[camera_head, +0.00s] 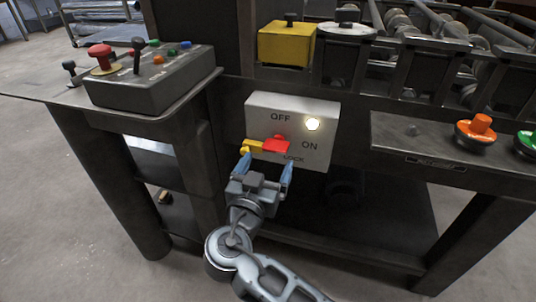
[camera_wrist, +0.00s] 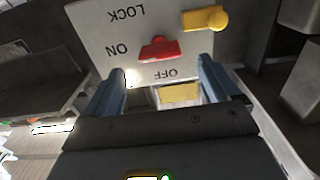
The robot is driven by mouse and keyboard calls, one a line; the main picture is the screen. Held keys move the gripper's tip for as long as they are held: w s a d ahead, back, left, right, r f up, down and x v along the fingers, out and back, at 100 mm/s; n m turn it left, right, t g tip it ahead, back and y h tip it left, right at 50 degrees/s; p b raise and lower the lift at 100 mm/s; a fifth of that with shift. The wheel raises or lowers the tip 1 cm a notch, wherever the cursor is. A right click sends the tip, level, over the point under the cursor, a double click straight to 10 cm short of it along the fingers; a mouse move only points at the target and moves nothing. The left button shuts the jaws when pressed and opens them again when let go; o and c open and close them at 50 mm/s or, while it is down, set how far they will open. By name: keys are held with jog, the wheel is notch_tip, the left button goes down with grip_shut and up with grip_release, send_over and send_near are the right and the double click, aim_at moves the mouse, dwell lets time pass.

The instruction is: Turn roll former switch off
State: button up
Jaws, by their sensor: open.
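The switch box (camera_head: 258,112) is a pale grey panel on the machine's front, marked OFF at the top, ON at the right and LOCK at the bottom. A red switch handle (camera_head: 276,145) sits at its middle, with a yellow lock piece (camera_head: 251,146) to its left. A round lamp (camera_head: 312,124) at the upper right glows. My gripper (camera_head: 266,167) is open and empty, just in front of the panel's lower part. In the wrist view the panel appears upside down, with the red handle (camera_wrist: 159,49) between and beyond my fingers (camera_wrist: 161,68); contact is not visible.
A control box (camera_head: 150,80) with a red mushroom button and levers stands on the table at left. A yellow block (camera_head: 287,44) sits above the panel. At right are a ledge with an orange button (camera_head: 477,130) and the rollers (camera_head: 440,40).

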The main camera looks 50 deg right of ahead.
aim_at(274, 152)
jog(key=shift+x, duration=2.45)
jog(key=c, duration=1.1)
